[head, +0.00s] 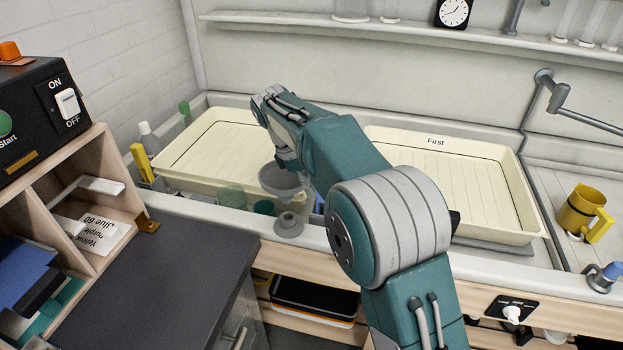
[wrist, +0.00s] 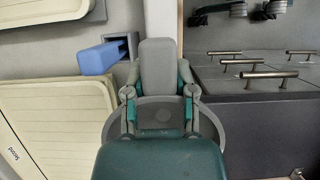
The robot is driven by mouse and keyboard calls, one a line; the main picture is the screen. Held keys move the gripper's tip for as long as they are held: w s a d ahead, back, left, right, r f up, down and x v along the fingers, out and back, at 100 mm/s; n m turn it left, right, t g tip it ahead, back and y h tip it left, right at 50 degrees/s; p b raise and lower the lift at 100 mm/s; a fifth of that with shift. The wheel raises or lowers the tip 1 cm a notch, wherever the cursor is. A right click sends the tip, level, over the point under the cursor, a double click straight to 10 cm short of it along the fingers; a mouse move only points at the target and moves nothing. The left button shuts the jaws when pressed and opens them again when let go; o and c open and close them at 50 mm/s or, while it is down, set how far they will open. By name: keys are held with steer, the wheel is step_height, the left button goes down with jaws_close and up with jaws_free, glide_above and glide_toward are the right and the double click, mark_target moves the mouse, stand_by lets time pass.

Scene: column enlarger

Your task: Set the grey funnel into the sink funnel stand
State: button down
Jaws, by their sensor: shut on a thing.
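The grey funnel (head: 282,181) is a wide round bowl, upright, with its narrow end down, over the front of the sink between the two cream trays. My gripper (head: 288,160) is at the funnel's rim, shut on it from above. In the wrist view, the curved grey rim of the funnel (wrist: 216,122) shows around my gripper (wrist: 160,112), which hides its middle. A small round grey piece (head: 289,225), which looks like the funnel stand, is on the sink's front edge directly below the funnel. Whether the two touch is unclear.
A cream tray (head: 186,150) lies left, another, marked First (head: 440,170), right. A yellow jug (head: 580,212) stands far right. Green cups (head: 231,196) are just left of the funnel. A dark counter (head: 180,265) is in front. A blue object (wrist: 97,58) shows in the wrist view.

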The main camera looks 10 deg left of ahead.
steer(key=shift+f, duration=1.7)
steer(key=shift+s+d+f, duration=0.1)
steer(key=shift+d+f, duration=0.05)
steer(key=shift+f, duration=1.55)
steer(key=shift+c, duration=1.8)
jaws_free()
steer(key=shift+o, duration=1.4)
steer(key=shift+v, duration=2.4)
steer(key=v, duration=1.1)
steer(key=shift+a+r, duration=0.2)
steer(key=shift+r, duration=0.1)
